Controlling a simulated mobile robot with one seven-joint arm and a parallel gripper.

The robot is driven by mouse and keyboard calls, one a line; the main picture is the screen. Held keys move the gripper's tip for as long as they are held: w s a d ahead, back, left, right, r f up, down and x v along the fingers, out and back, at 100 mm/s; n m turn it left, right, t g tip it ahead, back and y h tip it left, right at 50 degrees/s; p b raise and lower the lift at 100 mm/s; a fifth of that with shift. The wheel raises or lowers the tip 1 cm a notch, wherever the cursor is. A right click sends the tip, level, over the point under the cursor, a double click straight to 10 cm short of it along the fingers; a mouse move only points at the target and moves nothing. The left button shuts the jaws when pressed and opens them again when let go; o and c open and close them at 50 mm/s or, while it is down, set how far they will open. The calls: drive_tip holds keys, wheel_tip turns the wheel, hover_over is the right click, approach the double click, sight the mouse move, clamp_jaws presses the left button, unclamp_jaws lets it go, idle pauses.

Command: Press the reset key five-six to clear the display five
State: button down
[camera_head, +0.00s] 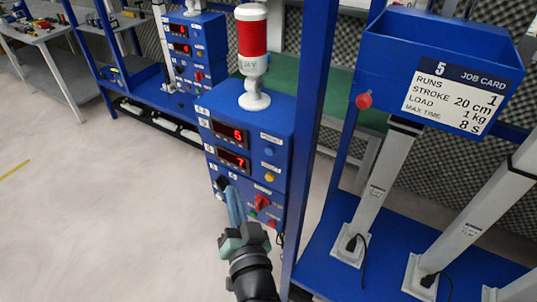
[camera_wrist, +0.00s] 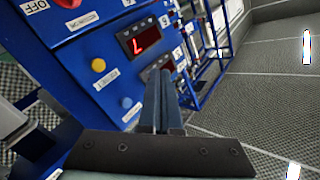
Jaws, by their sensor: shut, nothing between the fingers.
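A blue control box (camera_head: 255,108) stands at the middle of the head view. Its upper display (camera_head: 230,133) shows a red 5 and its lower display (camera_head: 233,160) a red 7. A blue button (camera_head: 269,151) and a yellow button (camera_head: 269,177) sit right of the displays; the yellow button also shows in the wrist view (camera_wrist: 98,64). The key labels are too small to read. My gripper (camera_head: 231,192) is shut and empty, in front of the box's lower left face; its fingers (camera_wrist: 166,78) overlap a display in the wrist view. I cannot tell whether they touch the box.
Below the yellow button are a red rotary switch (camera_head: 262,203) and small buttons. A red-and-white beacon (camera_head: 252,50) stands on the box. A blue post (camera_head: 309,130) rises close on its right. A job card (camera_head: 454,97) marked 5 hangs farther right. The floor at left is clear.

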sight(270, 177)
drive_tip(key=shift+m+g+h, duration=0.4)
drive_tip(key=shift+m+g, duration=0.2)
drive_tip(key=shift+m, duration=0.3)
drive_tip(key=shift+s+d+f+p, duration=0.2)
drive_tip(key=shift+s+f+p, duration=0.65)
drive_tip(key=shift+f+p, duration=0.05)
drive_tip(key=shift+s+d+f+p, duration=0.2)
drive_tip(key=shift+s+f+p, duration=0.6)
drive_tip(key=shift+f+p, duration=0.1)
drive_tip(key=shift+w, duration=0.1)
drive_tip(key=w+d+b, duration=0.2)
drive_tip(key=w+d, duration=0.3)
drive_tip(key=w, duration=0.2)
drive_tip(key=shift+w+d+b, duration=0.1)
drive_tip(key=shift+b, duration=0.25)
drive_tip(key=shift+w+d, duration=0.2)
drive_tip(key=shift+w, duration=0.05)
